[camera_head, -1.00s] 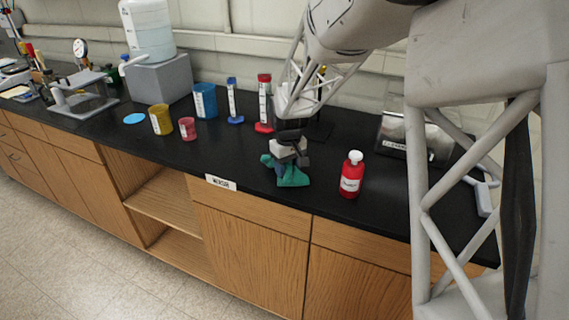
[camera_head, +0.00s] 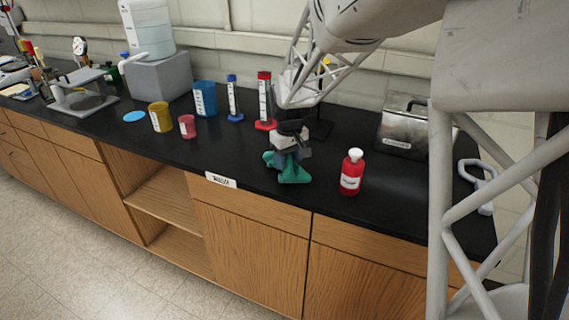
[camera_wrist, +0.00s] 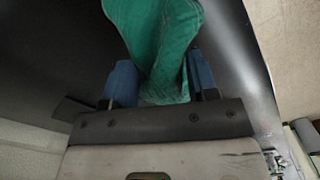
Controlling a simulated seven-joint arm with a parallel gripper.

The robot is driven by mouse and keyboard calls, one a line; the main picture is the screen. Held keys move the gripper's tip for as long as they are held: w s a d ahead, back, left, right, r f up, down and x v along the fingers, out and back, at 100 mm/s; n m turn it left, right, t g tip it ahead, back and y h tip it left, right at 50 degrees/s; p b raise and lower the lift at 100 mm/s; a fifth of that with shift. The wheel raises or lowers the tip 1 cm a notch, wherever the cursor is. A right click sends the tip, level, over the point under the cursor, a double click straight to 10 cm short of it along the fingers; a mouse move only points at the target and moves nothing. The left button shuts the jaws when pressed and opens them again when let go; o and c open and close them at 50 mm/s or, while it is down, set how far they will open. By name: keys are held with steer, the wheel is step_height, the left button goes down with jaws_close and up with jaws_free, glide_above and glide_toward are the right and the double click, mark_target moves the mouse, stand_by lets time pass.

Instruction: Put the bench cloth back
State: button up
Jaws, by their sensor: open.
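The green bench cloth (camera_head: 293,174) lies crumpled on the black bench top near its front edge, just left of the red bottle. My gripper (camera_head: 286,157) is directly over the cloth, pointing down, and hides part of it. In the wrist view the cloth (camera_wrist: 160,40) runs between the two blue fingers of my gripper (camera_wrist: 161,82). The fingers stand apart on either side of it. The left finger looks close to the cloth; I cannot tell whether it touches.
A red bottle (camera_head: 352,172) with a white cap stands close to the right of the cloth. A white label (camera_head: 221,180) is on the front edge. A metal box (camera_head: 403,125) stands behind right. Cylinders and beakers stand behind left. Bare bench lies left of the cloth.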

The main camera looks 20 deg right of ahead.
steer(key=shift+r, duration=0.1)
steer(key=s+r, duration=0.3)
steer(key=r, duration=0.3)
steer(key=shift+a+r, duration=0.25)
steer(key=shift+r, duration=0.15)
steer(key=shift+c, duration=0.4)
steer(key=shift+w, duration=0.1)
steer(key=c, duration=0.5)
steer(key=shift+w+b, duration=0.4)
steer(key=shift+b, duration=0.05)
jaws_close()
steer(key=shift+w+f, duration=0.45)
steer(key=shift+f, duration=0.3)
steer(key=shift+w+f, duration=0.4)
steer(key=shift+f, duration=0.3)
steer(key=shift+f, duration=0.1)
